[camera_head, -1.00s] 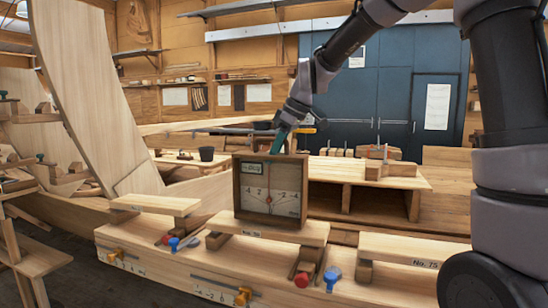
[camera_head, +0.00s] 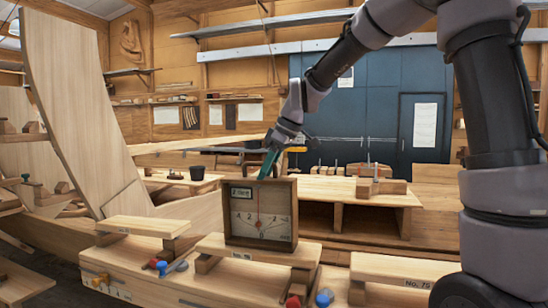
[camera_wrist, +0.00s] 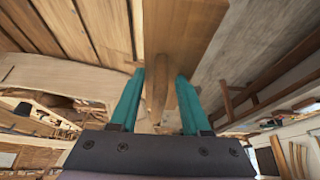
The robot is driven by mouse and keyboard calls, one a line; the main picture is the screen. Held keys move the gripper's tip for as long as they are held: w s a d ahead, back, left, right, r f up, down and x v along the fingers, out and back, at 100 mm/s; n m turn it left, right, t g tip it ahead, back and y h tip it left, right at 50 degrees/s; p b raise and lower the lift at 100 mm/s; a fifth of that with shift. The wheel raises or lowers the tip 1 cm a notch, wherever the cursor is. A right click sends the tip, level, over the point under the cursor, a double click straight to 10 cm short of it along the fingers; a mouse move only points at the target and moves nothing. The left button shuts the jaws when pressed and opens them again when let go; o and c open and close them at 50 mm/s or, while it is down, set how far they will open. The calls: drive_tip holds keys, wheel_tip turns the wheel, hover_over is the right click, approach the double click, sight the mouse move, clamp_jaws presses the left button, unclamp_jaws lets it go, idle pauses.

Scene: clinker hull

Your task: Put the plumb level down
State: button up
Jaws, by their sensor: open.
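The plumb level is a square wooden case (camera_head: 287,238) with a pale dial, numbers and a red needle that looks near upright. It stands upright on the middle raised wooden pad (camera_head: 290,258) of the bench. My gripper (camera_head: 268,166) has teal fingers and is at the case's top edge, pointing down. The case hides part of any contact. In the wrist view my gripper (camera_wrist: 160,80) is open, with a narrow wooden piece showing between its fingers; I cannot tell whether that piece is the case.
Similar raised pads are at left (camera_head: 149,227) and right (camera_head: 395,270) on the bench. Red and blue knobbed clamps (camera_head: 324,297) sit between them. A lower wooden bench (camera_head: 335,187) stands behind, and a tall curved plank (camera_head: 75,110) rises at left.

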drive_tip(key=v, duration=1.1)
drive_tip(key=s+d+f+m+t+h, duration=0.1)
drive_tip(key=s+d+f+m+t, duration=0.1)
drive_tip(key=s+d+m, duration=0.7)
drive_tip(key=s+d+f+m+t+h, duration=0.2)
drive_tip(key=s+d+f+m+t, duration=0.1)
drive_tip(key=s+d+m, duration=0.5)
drive_tip(key=d+f+m, duration=0.1)
drive_tip(key=d, duration=0.2)
drive_tip(key=shift+s, duration=0.4)
